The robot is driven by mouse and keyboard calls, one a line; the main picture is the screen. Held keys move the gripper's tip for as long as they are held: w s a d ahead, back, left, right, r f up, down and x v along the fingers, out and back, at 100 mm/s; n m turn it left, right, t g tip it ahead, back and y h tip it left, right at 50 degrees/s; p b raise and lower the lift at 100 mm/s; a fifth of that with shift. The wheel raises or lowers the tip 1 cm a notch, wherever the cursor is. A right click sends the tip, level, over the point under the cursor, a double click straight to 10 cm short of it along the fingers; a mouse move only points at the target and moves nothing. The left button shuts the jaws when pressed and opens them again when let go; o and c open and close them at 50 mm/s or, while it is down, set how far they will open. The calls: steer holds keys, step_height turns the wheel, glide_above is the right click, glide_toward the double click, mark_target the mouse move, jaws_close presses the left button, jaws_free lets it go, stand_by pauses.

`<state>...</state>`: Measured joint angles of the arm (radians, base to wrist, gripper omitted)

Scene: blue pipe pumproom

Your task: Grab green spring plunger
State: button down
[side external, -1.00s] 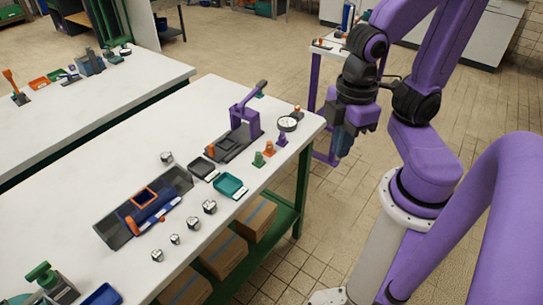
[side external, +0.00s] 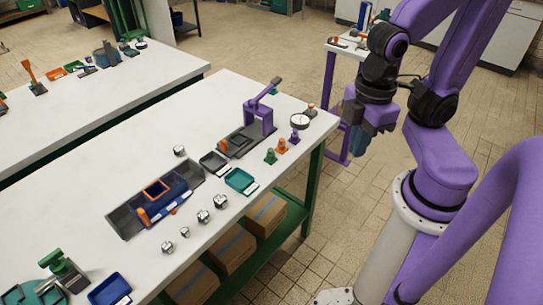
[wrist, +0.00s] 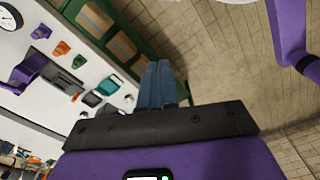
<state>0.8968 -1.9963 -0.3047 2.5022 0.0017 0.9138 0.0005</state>
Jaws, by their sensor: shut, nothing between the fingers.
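The green spring plunger (side external: 270,156) stands as a small green piece near the right edge of the white workbench. An orange piece of like shape (side external: 281,147) stands just behind it. In the wrist view the green plunger (wrist: 79,62) is small, at the left among the bench items. My gripper (side external: 357,148) hangs to the right of the bench, over the floor, well apart from the plunger. In the wrist view its blue-grey fingers (wrist: 158,66) are together and empty.
Boxes sit on the green shelf below.

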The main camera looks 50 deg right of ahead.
steer(key=c, duration=1)
jaws_free()
steer(key=n+t+h, duration=0.7)
steer(key=n+t, duration=0.5)
steer(key=n, duration=0.5)
glide_toward(271, 151)
steer(key=w+d, duration=0.1)
steer(key=w+d+f, duration=0.1)
steer(key=w, duration=0.1)
steer(key=shift+d+g, duration=0.1)
steer(key=shift+g, duration=0.2)
steer(key=shift+n, duration=0.3)
steer(key=shift+a+x, duration=0.15)
steer(key=shift+x, duration=1.5)
steer(key=shift+a+x, duration=0.1)
steer(key=shift+x, duration=1.55)
